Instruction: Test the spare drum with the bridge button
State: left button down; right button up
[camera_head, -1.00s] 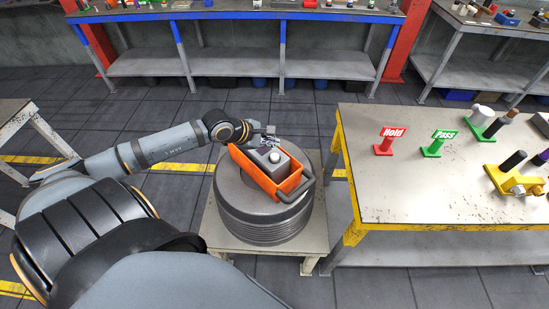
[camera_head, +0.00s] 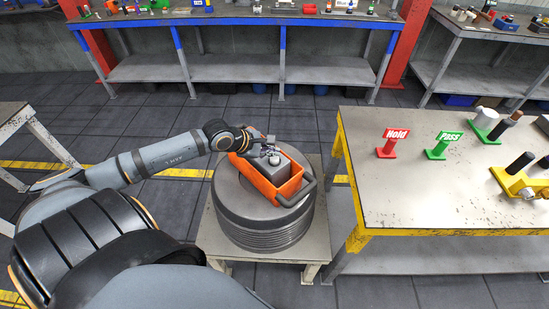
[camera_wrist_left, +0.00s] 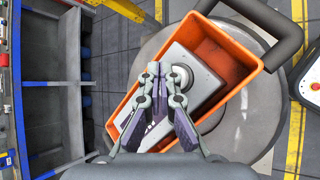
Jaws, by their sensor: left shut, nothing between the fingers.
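A grey ribbed drum (camera_head: 262,226) stands upright on a low pale stand (camera_head: 312,240). On its top sits an orange open box (camera_head: 250,175) with a dark handle loop (camera_head: 298,193). Inside the box is a grey block with a round pale button (camera_head: 274,160); the button also shows in the left wrist view (camera_wrist_left: 181,77). My left gripper (camera_head: 268,146) is over the box, close to the button. In the left wrist view its fingertips (camera_wrist_left: 164,88) are together, just left of the button; I cannot tell if they touch it. My right gripper is not in view.
A yellow-edged table (camera_head: 410,207) on the right holds a red Hold sign (camera_head: 389,148), a green Pass sign (camera_head: 437,153) and several parts. A blue-edged bench (camera_head: 240,19) runs along the back. Floor between is clear.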

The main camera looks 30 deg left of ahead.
aim_at(272, 159)
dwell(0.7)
pick_arm(q)
jog(key=shift+f+b, duration=0.45)
jog(key=shift+f+b, duration=0.5)
jog(key=shift+b, duration=0.05)
dwell(0.5)
jog(key=shift+r+p, duration=0.85)
jog(key=shift+r, duration=0.1)
notch_tip(272, 159, up, 5)
jog(key=p, duration=0.4)
jog(key=shift+r+p, duration=0.1)
jog(key=shift+p, duration=0.25)
